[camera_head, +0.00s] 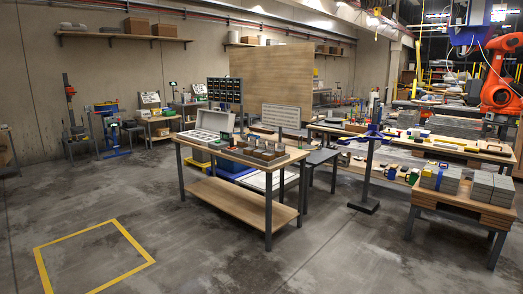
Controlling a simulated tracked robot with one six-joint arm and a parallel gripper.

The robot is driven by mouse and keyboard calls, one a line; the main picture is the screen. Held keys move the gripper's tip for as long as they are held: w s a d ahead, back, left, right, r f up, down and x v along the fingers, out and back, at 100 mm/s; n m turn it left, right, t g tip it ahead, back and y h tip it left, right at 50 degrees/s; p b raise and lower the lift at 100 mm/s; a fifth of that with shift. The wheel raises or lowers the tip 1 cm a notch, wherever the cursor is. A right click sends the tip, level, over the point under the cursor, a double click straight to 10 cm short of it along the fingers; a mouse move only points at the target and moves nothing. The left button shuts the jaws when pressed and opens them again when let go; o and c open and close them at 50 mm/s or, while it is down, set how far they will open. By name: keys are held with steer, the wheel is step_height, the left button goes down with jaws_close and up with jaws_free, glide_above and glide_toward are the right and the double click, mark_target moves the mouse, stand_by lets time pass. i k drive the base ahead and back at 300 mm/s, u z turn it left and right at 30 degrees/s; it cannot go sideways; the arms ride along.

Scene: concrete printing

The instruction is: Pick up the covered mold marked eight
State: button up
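A wooden workbench (240,203) with grey legs and a lower shelf stands in the middle. A row of small brown and grey block-like pieces (263,156), possibly molds, sits along the right part of its top. Some carry small upright items. A white open case (213,121) stands behind them at the bench's back left. I cannot read any number, so I cannot tell which piece is the covered mold marked eight. My gripper is not in view.
A yellow floor outline (95,228) lies at front left, with clear concrete around it. A grey post on a flat base (364,207) stands right of the bench. A low table with grey blocks (490,187) is at far right. An orange robot arm (499,92) stands behind.

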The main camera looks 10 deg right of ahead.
mark_target(262, 149)
steer(key=z, duration=0.1)
steer(key=k, duration=0.1)
steer(key=u, duration=0.5)
steer(key=i, duration=0.65)
steer(key=u, duration=0.6)
steer(key=i, duration=2.05)
steer(key=z, duration=1.1)
steer(key=i, duration=0.65)
steer(key=z, duration=0.5)
